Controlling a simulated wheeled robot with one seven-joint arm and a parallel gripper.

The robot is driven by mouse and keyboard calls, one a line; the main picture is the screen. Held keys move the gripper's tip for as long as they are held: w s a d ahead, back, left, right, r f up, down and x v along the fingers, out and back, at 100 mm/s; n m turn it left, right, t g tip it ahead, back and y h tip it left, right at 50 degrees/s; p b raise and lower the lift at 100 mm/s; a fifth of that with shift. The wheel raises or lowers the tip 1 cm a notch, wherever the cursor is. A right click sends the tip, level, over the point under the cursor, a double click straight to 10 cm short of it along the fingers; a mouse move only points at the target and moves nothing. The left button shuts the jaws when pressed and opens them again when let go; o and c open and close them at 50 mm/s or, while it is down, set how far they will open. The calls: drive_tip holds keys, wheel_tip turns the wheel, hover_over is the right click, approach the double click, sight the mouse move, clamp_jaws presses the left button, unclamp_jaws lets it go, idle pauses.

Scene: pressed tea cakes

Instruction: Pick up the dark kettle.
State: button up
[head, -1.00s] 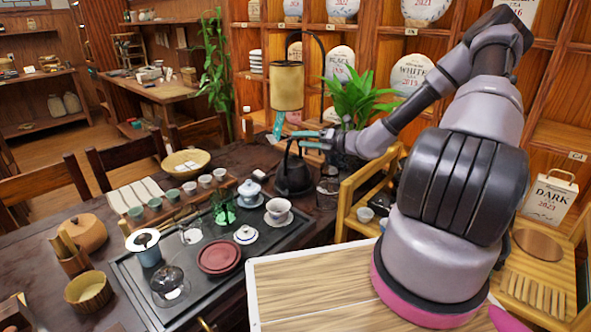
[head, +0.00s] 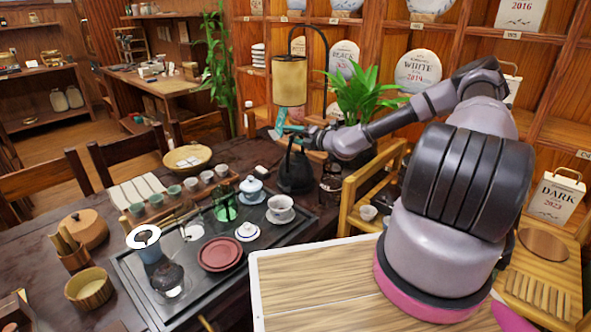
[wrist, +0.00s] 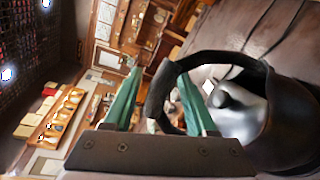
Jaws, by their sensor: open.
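The dark kettle (head: 295,175) stands upright on the dark table, just behind the tea tray, with its looped handle up. In the wrist view the kettle's body (wrist: 285,122) fills the right side. Its handle (wrist: 160,90) arches into the space between my teal fingers. My gripper (head: 285,127) is at the top of the kettle, at handle height. In the wrist view my gripper (wrist: 160,98) is open, one finger on each side of the handle, not closed on it. Whether a finger touches the handle cannot be told.
A hanging lamp (head: 290,82) is right behind and above my gripper. A green plant (head: 358,97) and a dark glass jar (head: 331,184) stand to the right. A lidded white-and-blue cup (head: 252,190) and the tea tray (head: 137,282) are in front and left.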

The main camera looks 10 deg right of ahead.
drive_tip(key=shift+x, duration=0.85)
clamp_jaws()
drive_tip(key=shift+w+r, duration=0.1)
drive_tip(key=shift+r, duration=0.1)
idle(0.5)
